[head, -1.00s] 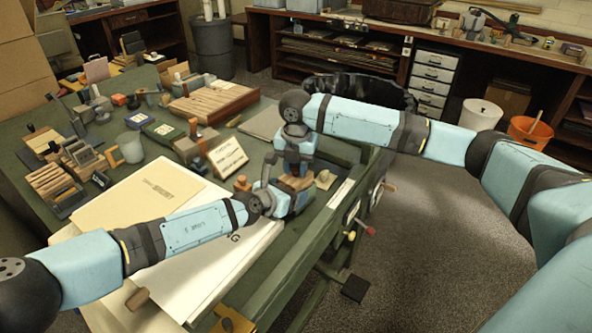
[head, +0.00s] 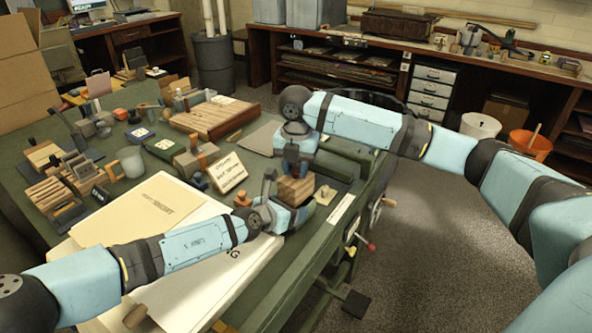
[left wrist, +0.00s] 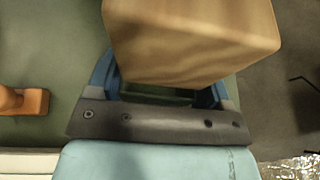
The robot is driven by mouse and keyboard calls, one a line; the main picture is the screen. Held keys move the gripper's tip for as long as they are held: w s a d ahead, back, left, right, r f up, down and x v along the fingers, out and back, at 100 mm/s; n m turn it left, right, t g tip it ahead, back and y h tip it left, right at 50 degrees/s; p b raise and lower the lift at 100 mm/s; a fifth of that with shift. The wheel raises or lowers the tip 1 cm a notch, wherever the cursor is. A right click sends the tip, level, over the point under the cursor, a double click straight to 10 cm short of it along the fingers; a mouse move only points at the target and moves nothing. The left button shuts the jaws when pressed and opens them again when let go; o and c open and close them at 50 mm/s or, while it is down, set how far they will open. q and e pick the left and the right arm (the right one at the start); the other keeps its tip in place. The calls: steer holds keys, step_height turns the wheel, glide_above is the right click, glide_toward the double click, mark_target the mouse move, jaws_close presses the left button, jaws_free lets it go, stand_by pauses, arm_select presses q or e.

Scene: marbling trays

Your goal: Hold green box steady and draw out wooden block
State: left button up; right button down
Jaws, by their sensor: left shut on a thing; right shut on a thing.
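The wooden block (head: 294,190) is a pale brown striped block, upright under my right gripper (head: 297,168), which points down and is shut on its top. In the left wrist view the block (left wrist: 190,40) fills the top middle, close to the camera. My left gripper (head: 286,214) is low at the bench, just below the block, shut on the green box. In the left wrist view its blue fingers (left wrist: 160,92) stand either side of a dark green strip, seemingly the box (left wrist: 157,98). The box is mostly hidden by gripper and block; whether the block's lower end is still inside cannot be told.
A small orange-brown wooden knob (head: 242,199) stands left of the grippers and a lettered card (head: 227,172) lies behind it. White sheets (head: 200,285) lie under my left arm. The green bench's edge (head: 335,222) runs close on the right.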

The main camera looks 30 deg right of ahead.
arm_select(q)
steer(key=o, duration=1)
steer(key=shift+o, duration=0.2)
steer(key=shift+s+a+r, duration=0.15)
steer(key=shift+a+r, duration=0.15)
steer(key=shift+a, duration=0.1)
steer(key=v, duration=1)
steer(key=shift+a, duration=0.1)
steer(key=shift+s+a+r, duration=0.15)
steer(key=shift+a, duration=0.2)
steer(key=shift+s, duration=0.1)
